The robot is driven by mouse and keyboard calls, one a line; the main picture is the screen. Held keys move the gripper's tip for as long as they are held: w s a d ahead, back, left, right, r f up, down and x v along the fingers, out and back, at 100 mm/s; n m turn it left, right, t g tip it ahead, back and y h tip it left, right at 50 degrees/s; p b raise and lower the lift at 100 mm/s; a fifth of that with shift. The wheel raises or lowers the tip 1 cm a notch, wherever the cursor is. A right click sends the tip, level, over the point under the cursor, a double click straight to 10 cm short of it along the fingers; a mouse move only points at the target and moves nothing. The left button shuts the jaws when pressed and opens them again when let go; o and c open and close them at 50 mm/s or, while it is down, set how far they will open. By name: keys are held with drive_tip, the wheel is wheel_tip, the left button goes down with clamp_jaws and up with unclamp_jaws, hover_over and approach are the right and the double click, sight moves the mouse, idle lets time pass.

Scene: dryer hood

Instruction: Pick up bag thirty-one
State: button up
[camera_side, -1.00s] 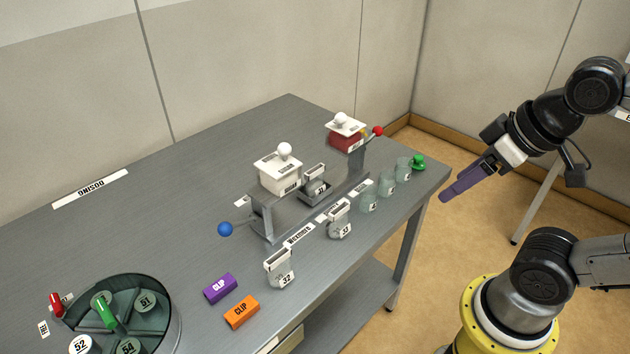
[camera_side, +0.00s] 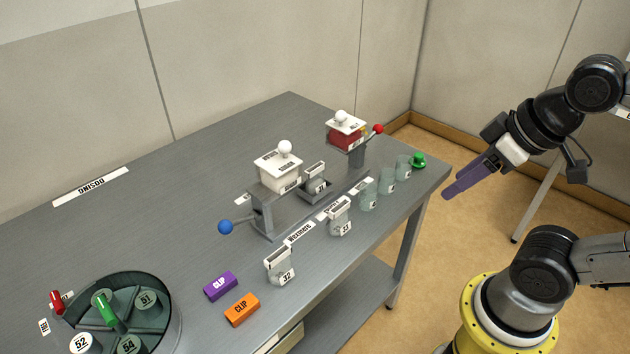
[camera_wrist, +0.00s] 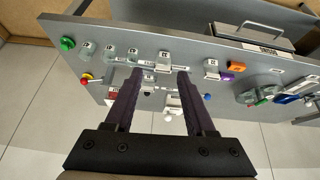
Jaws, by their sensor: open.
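A small clear bag with a white top strip sits in the grey stand's middle tray (camera_side: 316,183), between the white and red hoppers; its label is too small to read surely. Bag 32 (camera_side: 280,266) and bag 33 (camera_side: 340,216) stand at the table's front, so the tray bag may be thirty-one. My gripper (camera_side: 449,194) is open and empty, off the table's right end, well away from the bags. In the wrist view, the tray bag (camera_wrist: 149,79) shows between my open fingers (camera_wrist: 158,72), beyond their tips.
The white hopper (camera_side: 279,172) and red hopper (camera_side: 346,133) flank the tray. A blue-ball lever (camera_side: 226,227) and red-ball lever (camera_side: 378,129) stick out. Several jars (camera_side: 387,181) and a green knob (camera_side: 419,160) line the right front. Purple (camera_side: 220,286) and orange (camera_side: 241,310) clips lie left.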

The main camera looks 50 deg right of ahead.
drive_tip(key=w+r+n+g, duration=0.2)
drive_tip(key=w+r+n, duration=0.9)
drive_tip(key=w+n, duration=0.3)
drive_tip(key=n+g, duration=0.3)
hover_over(315, 167)
wheel_tip(315, 167, down, 12)
drive_tip(key=shift+g, duration=0.3)
wheel_tip(315, 167, down, 9)
drive_tip(key=shift+s+f, duration=0.1)
drive_tip(key=shift+f, duration=3.15)
clamp_jaws()
